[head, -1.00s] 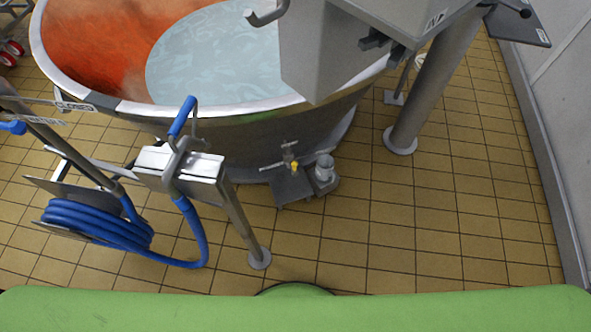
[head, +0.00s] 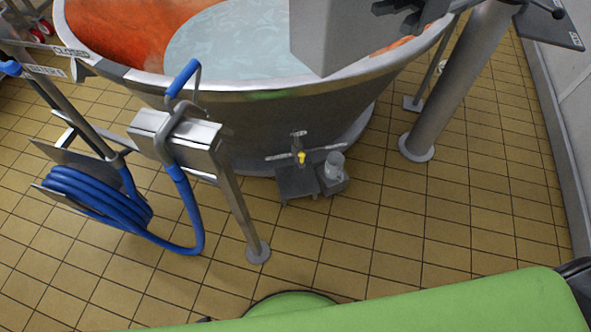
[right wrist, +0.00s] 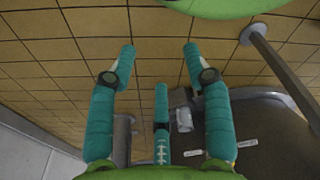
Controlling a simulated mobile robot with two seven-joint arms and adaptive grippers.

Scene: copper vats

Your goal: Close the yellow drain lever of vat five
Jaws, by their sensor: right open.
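The copper vat (head: 300,115), with orange inside and pale liquid, stands at the top of the head view. Low on its front is a small drain valve with a yellow lever tip (head: 301,157), above a dark stand. Whether this is vat five cannot be read. My right gripper (right wrist: 159,50) shows in the right wrist view, its teal fingers spread and empty. My left gripper is not in view.
A hose stand (head: 180,132) with a coiled blue hose (head: 95,200) stands left of the drain. A grey post (head: 455,90) stands to its right. Tiled floor (head: 390,240) is free in front.

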